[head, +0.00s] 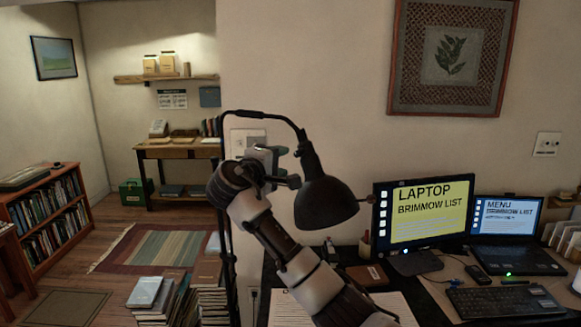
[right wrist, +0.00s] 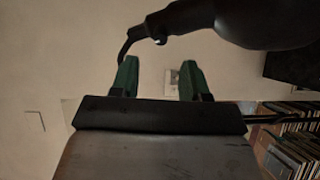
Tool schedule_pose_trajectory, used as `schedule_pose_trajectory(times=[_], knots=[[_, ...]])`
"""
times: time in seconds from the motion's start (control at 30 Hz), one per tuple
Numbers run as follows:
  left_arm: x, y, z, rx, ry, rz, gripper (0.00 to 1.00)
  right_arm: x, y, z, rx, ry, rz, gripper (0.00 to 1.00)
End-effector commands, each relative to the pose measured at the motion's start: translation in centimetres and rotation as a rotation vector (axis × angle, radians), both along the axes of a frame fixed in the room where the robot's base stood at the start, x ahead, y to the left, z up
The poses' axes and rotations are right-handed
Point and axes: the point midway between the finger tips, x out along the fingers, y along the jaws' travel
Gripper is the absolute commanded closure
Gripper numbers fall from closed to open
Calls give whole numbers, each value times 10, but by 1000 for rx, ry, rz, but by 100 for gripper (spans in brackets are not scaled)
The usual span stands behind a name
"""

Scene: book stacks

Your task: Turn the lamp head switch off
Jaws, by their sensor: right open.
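A black desk lamp with a dome-shaped head (head: 325,203) hangs from a curved neck in the middle of the head view. A small stem with a knob (head: 369,198) sticks out from the right side of the lamp head. My right gripper (head: 270,158) is open and empty, just left of the lamp's neck and upper head. In the right wrist view, the green fingers of my right gripper (right wrist: 158,78) stand apart with wall between them. The dark lamp head (right wrist: 262,22) shows beyond them at the top right. My left gripper is not in view.
A monitor (head: 424,210) and a laptop (head: 508,220) stand on the desk right of the lamp. A keyboard (head: 505,302) and papers (head: 395,308) lie in front. Book stacks (head: 208,290) stand on the floor at left. A framed picture (head: 450,55) hangs above.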

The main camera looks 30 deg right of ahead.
Motion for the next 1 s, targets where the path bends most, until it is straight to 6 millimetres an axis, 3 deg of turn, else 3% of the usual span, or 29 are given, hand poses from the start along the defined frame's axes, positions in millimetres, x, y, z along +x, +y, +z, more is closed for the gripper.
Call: schedule_pose_trajectory(times=[0.1,0.27,0.8,0.9,1.0], knots=[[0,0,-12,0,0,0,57,-8,18,-2,0,-3,2,54],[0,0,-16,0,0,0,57,-14,29,0,0,-1,0,54],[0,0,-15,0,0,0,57,-15,31,1,0,0,0,54],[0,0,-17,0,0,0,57,-9,31,-14,4,20,15,54],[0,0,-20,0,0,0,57,5,31,-56,20,71,61,54]])
